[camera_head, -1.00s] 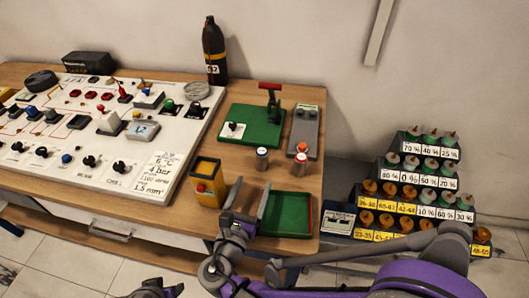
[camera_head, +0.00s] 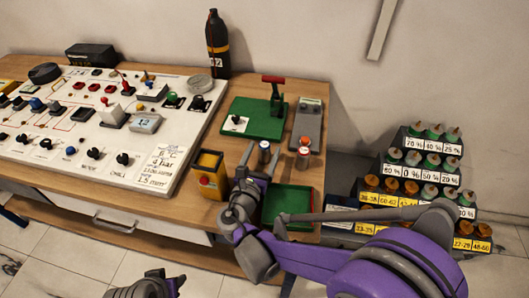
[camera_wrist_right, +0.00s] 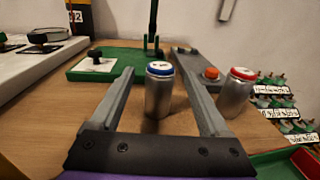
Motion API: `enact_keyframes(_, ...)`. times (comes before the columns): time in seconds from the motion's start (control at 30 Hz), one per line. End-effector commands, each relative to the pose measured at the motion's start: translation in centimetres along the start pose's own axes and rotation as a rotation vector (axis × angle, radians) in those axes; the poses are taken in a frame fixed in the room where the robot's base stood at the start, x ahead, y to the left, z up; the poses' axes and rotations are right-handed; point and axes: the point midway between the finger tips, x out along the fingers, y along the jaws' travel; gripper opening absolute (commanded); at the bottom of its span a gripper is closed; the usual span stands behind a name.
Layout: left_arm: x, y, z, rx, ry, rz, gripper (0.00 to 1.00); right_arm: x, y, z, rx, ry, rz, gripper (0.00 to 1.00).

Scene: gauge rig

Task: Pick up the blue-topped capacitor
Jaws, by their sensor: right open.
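The blue-topped capacitor (camera_head: 264,154), a silver can, stands upright on the wooden table. In the right wrist view the blue-topped capacitor (camera_wrist_right: 158,95) stands between the two fingers of my right gripper (camera_wrist_right: 156,78), with a visible gap on each side. My right gripper (camera_head: 261,160) is open around it in the head view, and the capacitor's lower part is partly hidden there. My left gripper (camera_head: 150,286) shows at the bottom edge, low in front of the table; its jaws are not clear.
A red-topped capacitor (camera_head: 303,158) stands close on the right, just outside the right finger. A green tray (camera_head: 288,203) and a yellow box (camera_head: 208,176) lie nearer the front edge. A green plate with a red-handled press (camera_head: 252,121) and a grey plate (camera_head: 307,122) are behind.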

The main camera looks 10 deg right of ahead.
Motion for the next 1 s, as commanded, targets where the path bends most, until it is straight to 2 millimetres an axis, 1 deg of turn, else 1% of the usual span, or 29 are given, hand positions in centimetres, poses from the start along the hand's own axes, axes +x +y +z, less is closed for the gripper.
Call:
enact_keyframes(0.03, 0.0, 0.0, 0.0, 0.0, 0.0, 0.0, 0.5, 0.0, 0.0, 0.0, 0.0, 0.0, 0.0, 0.8)
enact_keyframes(0.07, 0.0, 0.0, 0.0, 0.0, 0.0, 0.0, 0.5, 0.0, 0.0, 0.0, 0.0, 0.0, 0.0, 0.76)
enact_keyframes(0.1, 0.0, 0.0, 0.0, 0.0, 0.0, 0.0, 0.5, 0.0, 0.0, 0.0, 0.0, 0.0, 0.0, 0.69)
enact_keyframes(0.27, 0.0, 0.0, 0.0, 0.0, 0.0, 0.0, 0.5, -0.1, 0.0, 0.0, 0.0, 0.0, 0.0, 0.4)
enact_keyframes(0.4, 0.0, 0.0, 0.0, 0.0, 0.0, 0.0, 0.5, -0.1, 0.0, 0.0, 0.0, 0.0, 0.0, 0.15)
enact_keyframes(0.47, 0.0, 0.0, 0.0, 0.0, 0.0, 0.0, 0.5, -0.1, 0.0, 0.0, 0.0, 0.0, 0.0, 0.04)
enact_keyframes(0.5, 0.0, 0.0, 0.0, 0.0, 0.0, 0.0, 0.5, -0.1, 0.0, 0.0, 0.0, 0.0, 0.0, 0.0)
enact_keyframes(0.77, 0.0, 0.0, 0.0, 0.0, 0.0, 0.0, 0.5, -0.1, 0.0, 0.1, 0.0, 0.0, 0.0, 0.0)
enact_keyframes(0.83, -0.1, 0.0, -0.1, 0.0, 0.0, 0.0, 0.5, -0.1, 0.0, 0.4, 0.0, 0.0, 0.0, 0.0)
enact_keyframes(0.93, -0.4, 0.0, -0.2, 0.0, 0.002, 0.0, 0.5, -0.1, 0.0, 1.7, 0.0, 0.0, 0.0, 0.0)
enact_keyframes(1.0, -0.8, 0.0, -0.4, 0.0, 0.003, 0.0, 0.5, -0.1, 0.0, 3.1, 0.001, 0.0, 0.001, 0.0)
